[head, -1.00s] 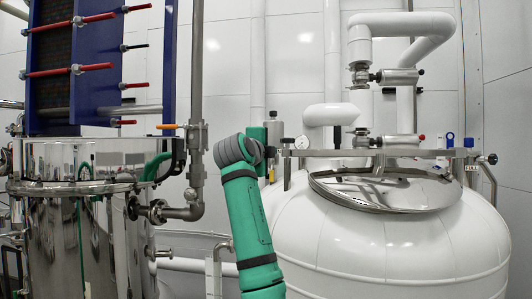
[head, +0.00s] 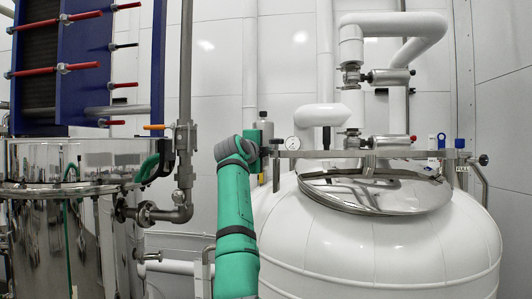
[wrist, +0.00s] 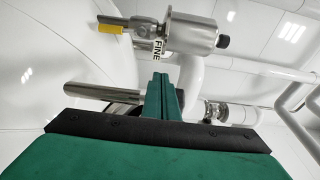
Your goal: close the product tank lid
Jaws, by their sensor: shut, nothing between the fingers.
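The white tank (head: 375,245) stands at the right of the head view. Its round, shiny steel lid (head: 385,194) lies on top, slightly tilted toward me; I cannot tell whether it sits fully on its rim. My green arm rises left of the tank, and its front end is partly hidden behind my own arm links. In the wrist view my gripper (wrist: 160,96) has its green fingers together with nothing between them. The lid is not recognisable there, so the gap between gripper and lid cannot be told.
A steel bar (head: 330,154) with a gauge (head: 292,143) runs behind the lid. White pipes with steel valves (head: 388,77) stand above it. A steel tank (head: 70,240) and blue plate unit (head: 85,60) are at left. A yellow-handled steel fitting (wrist: 193,34) is near the fingers.

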